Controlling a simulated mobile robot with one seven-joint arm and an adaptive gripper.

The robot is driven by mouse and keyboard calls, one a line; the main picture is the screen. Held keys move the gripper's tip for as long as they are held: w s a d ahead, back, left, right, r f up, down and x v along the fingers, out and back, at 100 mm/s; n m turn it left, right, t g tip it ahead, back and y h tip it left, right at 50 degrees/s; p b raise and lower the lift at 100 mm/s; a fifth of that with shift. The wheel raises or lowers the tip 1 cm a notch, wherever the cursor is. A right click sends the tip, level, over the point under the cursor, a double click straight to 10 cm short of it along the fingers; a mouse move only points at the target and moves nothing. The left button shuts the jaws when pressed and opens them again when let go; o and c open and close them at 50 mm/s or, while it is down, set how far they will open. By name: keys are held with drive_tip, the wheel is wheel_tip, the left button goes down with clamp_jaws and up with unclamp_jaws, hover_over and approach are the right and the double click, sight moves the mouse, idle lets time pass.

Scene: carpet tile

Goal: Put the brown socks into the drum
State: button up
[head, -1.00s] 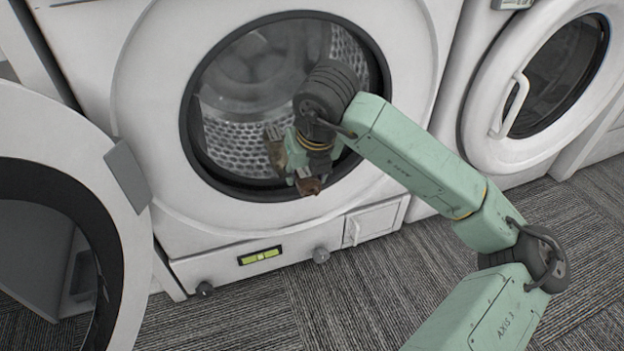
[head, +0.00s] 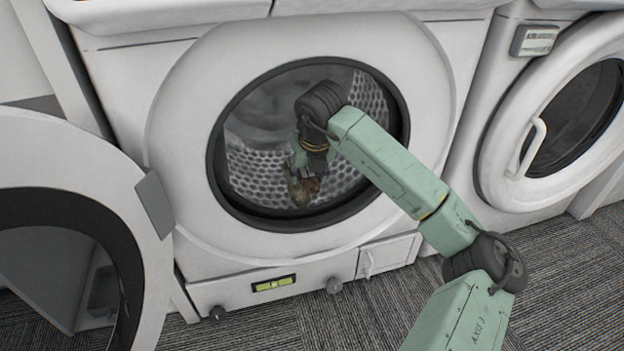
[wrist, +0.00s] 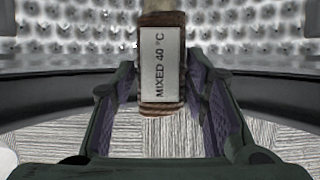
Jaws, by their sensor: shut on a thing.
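My gripper (head: 303,165) is shut on the brown socks (head: 303,190) and holds them in front of or just within the round opening of the drum (head: 255,172). In the wrist view the bundle (wrist: 162,105) shows between the two fingers (wrist: 165,105), with a white label reading "MIXED 40 °C". The drum's perforated metal wall (wrist: 70,28) is beyond it. Dark rim shows on both sides and carpet below. How deep the socks are in the opening I cannot tell.
The dark door ring (head: 228,205) surrounds the opening, its lower lip below my gripper. The washer's door (head: 150,262) stands open at the left. A second washer (head: 497,160) with its door shut is at the right. Carpet (head: 560,285) lies in front.

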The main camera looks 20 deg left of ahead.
drive_tip(key=shift+w+a+f+p, duration=0.35)
drive_tip(key=shift+w+a, duration=0.75)
drive_tip(key=shift+w, duration=0.5)
drive_tip(key=shift+w+a+f+p, duration=0.2)
drive_tip(key=shift+w+a+f, duration=0.15)
drive_tip(key=shift+w+a, duration=1)
drive_tip(key=shift+w+a+f+p, duration=0.35)
drive_tip(key=shift+w+a, duration=0.45)
drive_tip(key=shift+w, duration=1.05)
drive_tip(key=o, duration=1.3)
drive_tip(key=s+d+r, duration=0.1)
drive_tip(key=s+d, duration=0.1)
drive_tip(key=s, duration=0.1)
drive_tip(key=s+d+r, duration=0.1)
drive_tip(key=s+d, duration=0.2)
drive_tip(key=s, duration=0.1)
drive_tip(key=s+d, duration=0.2)
drive_tip(key=s, duration=0.2)
drive_tip(key=shift+d+r, duration=0.2)
drive_tip(key=shift+r, duration=0.2)
